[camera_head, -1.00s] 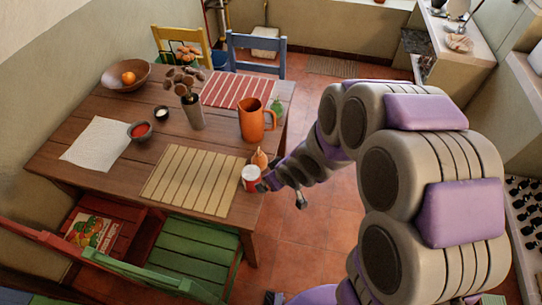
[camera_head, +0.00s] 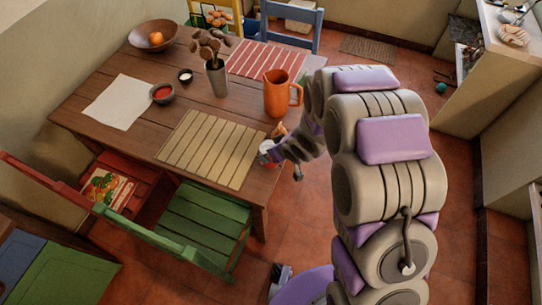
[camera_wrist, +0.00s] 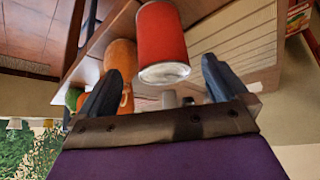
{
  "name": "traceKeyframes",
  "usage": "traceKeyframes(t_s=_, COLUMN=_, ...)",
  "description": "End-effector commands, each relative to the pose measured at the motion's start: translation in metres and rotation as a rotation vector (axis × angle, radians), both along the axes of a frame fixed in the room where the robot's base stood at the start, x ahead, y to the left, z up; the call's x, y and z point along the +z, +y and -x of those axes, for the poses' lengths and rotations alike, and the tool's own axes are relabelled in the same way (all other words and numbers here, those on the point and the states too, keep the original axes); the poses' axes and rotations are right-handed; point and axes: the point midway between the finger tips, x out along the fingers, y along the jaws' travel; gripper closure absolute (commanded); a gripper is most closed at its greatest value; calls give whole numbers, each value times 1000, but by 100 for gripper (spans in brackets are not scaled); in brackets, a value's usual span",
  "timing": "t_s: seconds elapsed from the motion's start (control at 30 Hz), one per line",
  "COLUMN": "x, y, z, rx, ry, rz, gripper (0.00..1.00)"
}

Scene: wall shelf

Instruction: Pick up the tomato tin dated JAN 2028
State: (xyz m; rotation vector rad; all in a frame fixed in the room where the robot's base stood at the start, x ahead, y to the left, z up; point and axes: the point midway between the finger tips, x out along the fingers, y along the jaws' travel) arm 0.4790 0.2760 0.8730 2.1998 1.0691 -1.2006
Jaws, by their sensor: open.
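A red tin (camera_wrist: 163,38) with a pale metal end shows in the wrist view, ahead of and between my fingers. No date can be read on it. In the head view a small tin with a whitish top (camera_head: 266,147) stands near the table's front right corner, partly hidden by my gripper. My gripper (camera_wrist: 158,85) is open, one finger on each side of the tin's line, and I see no grip on it. In the head view my gripper (camera_head: 273,154) is right beside the tin; whether they touch I cannot tell.
An orange rounded object (camera_head: 279,130) stands close behind the tin, and an orange jug (camera_head: 279,93) farther back. A slatted beige mat (camera_head: 211,148) lies left of the tin. The wooden table (camera_head: 130,140) also holds bowls and a vase (camera_head: 216,78). A green chair (camera_head: 205,220) stands in front.

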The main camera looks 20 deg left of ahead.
Motion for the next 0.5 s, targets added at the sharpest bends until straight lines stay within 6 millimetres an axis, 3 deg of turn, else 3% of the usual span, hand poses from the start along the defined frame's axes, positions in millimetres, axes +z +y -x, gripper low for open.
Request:
traceKeyframes(t_s=0.27, x=-13, y=7, z=-4, rx=2, ry=0, rz=1, gripper=0)
traceKeyframes(t_s=0.5, x=-40, y=18, z=-17, rx=2, ry=0, rz=-1, gripper=0)
